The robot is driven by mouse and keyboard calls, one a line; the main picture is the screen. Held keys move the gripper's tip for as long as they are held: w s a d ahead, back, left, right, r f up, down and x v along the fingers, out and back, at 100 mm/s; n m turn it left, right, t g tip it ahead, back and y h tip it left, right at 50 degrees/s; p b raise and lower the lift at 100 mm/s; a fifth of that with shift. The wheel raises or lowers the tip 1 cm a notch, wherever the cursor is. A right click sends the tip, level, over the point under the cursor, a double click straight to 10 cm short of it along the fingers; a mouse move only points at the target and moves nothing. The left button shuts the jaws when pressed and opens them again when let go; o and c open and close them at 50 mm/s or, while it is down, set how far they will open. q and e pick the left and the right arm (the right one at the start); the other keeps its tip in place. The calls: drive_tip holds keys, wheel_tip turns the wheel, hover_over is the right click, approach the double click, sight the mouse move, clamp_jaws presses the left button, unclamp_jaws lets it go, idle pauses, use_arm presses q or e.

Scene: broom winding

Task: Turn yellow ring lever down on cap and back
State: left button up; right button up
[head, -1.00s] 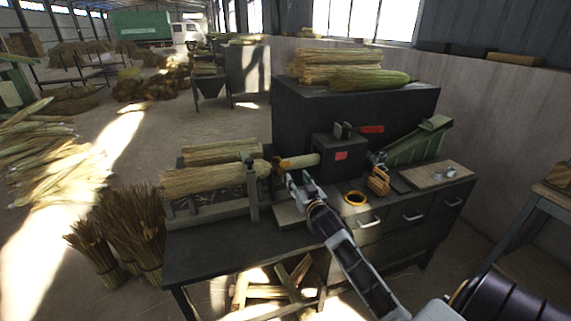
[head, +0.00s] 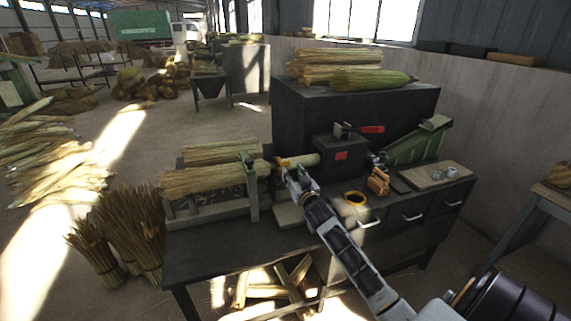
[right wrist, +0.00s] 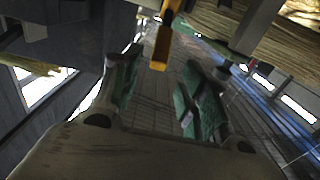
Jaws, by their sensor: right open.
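The yellow lever (head: 283,161) shows as a small yellow piece at the broom end of the winding machine in the head view. In the right wrist view the yellow lever (right wrist: 160,48) hangs as a bar ahead of my fingers, near the gap between their tips. My right gripper (head: 284,171) is just below the lever at the machine. Its green-padded fingers (right wrist: 162,62) stand apart in the wrist view, with nothing clearly held. I cannot tell whether they touch the lever. The cap is small and partly hidden by the gripper. My left gripper is out of view.
A straw bundle (head: 215,181) lies on the rack left of my gripper. A pale handle (head: 301,160) sticks out beside the gripper. A dark box with a red-handled lever (head: 371,129) stands behind.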

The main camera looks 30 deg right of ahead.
sight(285, 163)
drive_tip(key=x, duration=0.7)
drive_tip(key=shift+w+d, duration=0.15)
drive_tip(key=shift+w, duration=0.55)
drive_tip(key=shift+w+d, duration=0.1)
drive_tip(key=shift+w, duration=0.15)
drive_tip(key=c, duration=0.7)
drive_tip(key=shift+c, duration=1.1)
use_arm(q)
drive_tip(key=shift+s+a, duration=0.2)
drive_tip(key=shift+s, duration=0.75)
use_arm(e)
clamp_jaws()
